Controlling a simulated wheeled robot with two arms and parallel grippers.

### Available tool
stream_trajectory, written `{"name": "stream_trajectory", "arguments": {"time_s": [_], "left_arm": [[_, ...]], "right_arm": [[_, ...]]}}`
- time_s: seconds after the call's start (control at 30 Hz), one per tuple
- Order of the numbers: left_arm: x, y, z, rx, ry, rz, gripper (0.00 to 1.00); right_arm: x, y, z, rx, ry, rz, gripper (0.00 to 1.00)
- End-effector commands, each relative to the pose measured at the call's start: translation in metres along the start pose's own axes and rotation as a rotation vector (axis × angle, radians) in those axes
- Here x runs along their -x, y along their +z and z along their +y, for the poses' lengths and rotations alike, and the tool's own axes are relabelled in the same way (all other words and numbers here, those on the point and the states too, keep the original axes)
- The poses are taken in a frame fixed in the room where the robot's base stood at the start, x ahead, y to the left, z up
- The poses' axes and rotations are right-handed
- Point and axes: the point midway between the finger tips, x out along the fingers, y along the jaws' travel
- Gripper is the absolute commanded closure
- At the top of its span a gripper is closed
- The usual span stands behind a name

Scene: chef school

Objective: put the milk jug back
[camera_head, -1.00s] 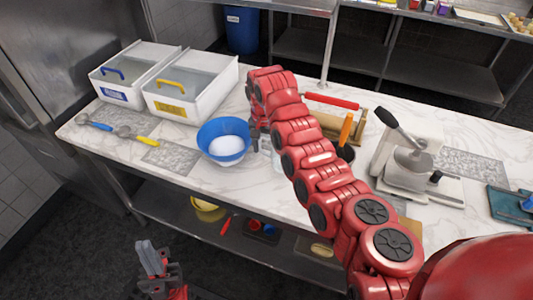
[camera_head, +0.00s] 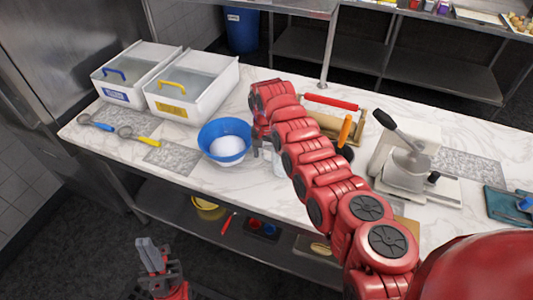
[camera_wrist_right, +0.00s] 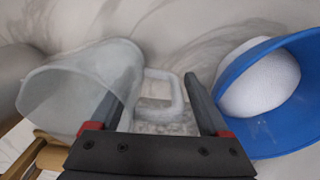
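The milk jug (camera_wrist_right: 75,85) is a pale, translucent vessel at the left of the right wrist view. Its squared handle (camera_wrist_right: 178,97) points toward the blue bowl and shows between my finger pads. My right gripper (camera_wrist_right: 160,105) is open, with no clear contact on the handle. In the head view this gripper (camera_head: 262,146) is over the counter just right of the bowl. There my right arm hides most of the jug (camera_head: 279,160). My left gripper (camera_head: 155,256) hangs empty in front of the counter; its finger gap is unclear.
A blue bowl (camera_head: 224,126) with white contents stands close to the right gripper, also in the wrist view (camera_wrist_right: 270,140). The front left counter is partly clear.

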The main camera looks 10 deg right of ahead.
Motion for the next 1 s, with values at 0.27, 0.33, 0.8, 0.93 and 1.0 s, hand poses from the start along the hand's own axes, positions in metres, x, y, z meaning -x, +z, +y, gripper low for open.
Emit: {"name": "stream_trajectory", "arguments": {"time_s": [0.27,0.33,0.8,0.93,1.0], "left_arm": [[0.0,0.0,0.0,0.0,0.0,0.0,1.0],[-0.001,0.0,0.0,0.0,0.0,0.0,1.0],[0.035,0.006,0.002,0.0,0.0,0.0,1.0],[0.035,0.006,0.002,0.0,0.0,0.0,1.0],[0.037,0.006,0.002,0.0,0.0,0.0,1.0]], "right_arm": [[0.0,0.0,0.0,0.0,0.0,0.0,0.06],[0.001,0.0,0.0,0.0,0.0,0.0,0.06],[0.072,-0.002,-0.001,-0.001,-0.004,0.007,0.06],[0.096,-0.002,0.001,-0.002,0.0,0.002,0.06],[0.105,-0.001,0.0,0.0,-0.002,0.004,0.06]]}}
